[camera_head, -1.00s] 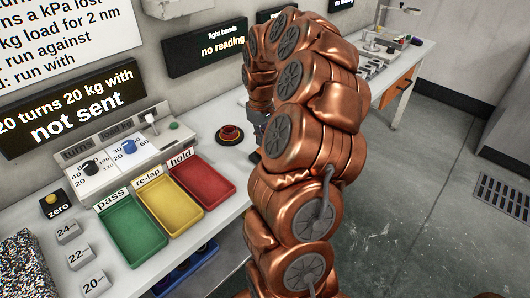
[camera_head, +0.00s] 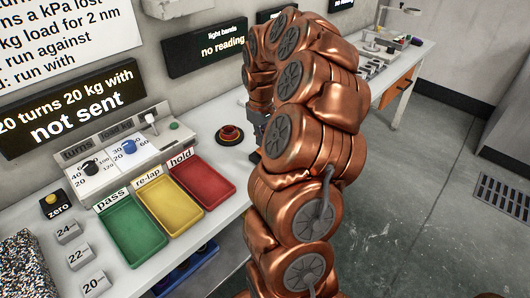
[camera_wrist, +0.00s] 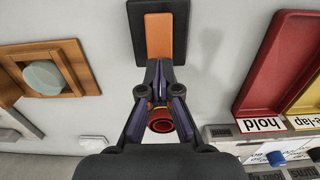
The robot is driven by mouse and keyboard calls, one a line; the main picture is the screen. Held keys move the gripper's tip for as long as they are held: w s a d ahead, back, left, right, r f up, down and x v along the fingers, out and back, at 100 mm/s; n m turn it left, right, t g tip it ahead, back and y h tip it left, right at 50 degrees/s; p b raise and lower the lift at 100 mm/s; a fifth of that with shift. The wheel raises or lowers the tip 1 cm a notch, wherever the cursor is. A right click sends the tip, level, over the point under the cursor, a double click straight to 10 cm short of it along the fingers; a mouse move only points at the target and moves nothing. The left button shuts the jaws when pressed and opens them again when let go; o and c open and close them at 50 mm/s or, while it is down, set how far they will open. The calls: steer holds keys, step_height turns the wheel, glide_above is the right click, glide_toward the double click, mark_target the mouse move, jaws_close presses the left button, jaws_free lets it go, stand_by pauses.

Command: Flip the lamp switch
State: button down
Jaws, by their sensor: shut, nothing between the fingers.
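An orange rocker (camera_wrist: 159,36) on a black plate lies at the top middle of the wrist view; it looks like the lamp switch. Which way it is tipped I cannot tell. My gripper (camera_wrist: 160,74) is shut and empty, with its fingertips at the plate's near edge in the picture. Whether they touch it I cannot tell. In the head view my arm hides the switch and most of my gripper.
A red round piece (camera_head: 230,134) stands on the bench near my gripper. Green (camera_head: 128,232), yellow (camera_head: 168,205) and red (camera_head: 203,182) trays and a dial panel (camera_head: 121,152) are to the left. A wooden frame with a pale disc (camera_wrist: 44,77) is close by.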

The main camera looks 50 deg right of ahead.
steer(key=shift+f+b, duration=0.65)
steer(key=shift+f, duration=0.55)
stand_by(0.8)
steer(key=shift+r+p, duration=0.9)
steer(key=shift+r, duration=2.65)
steer(key=s+a+r+n+p, duration=0.1)
steer(key=s+a+r, duration=0.1)
steer(key=a, duration=0.5)
steer(key=s+a+r+p, duration=0.1)
steer(key=s+a+r, duration=0.15)
steer(key=a, duration=0.55)
steer(key=s+a+r+n, duration=0.1)
steer(key=a+r, duration=0.1)
steer(key=a, duration=0.5)
steer(key=s+a+m+g+p, duration=0.1)
steer(key=s+a, duration=0.4)
steer(key=s, duration=0.4)
steer(key=s+a+p, duration=0.1)
steer(key=s+a, duration=0.4)
steer(key=s, duration=0.4)
steer(key=shift+s+a+f+m+g+p, duration=0.2)
steer(key=shift+a+m+g+p, duration=0.1)
steer(key=shift+m+g+p, duration=0.1)
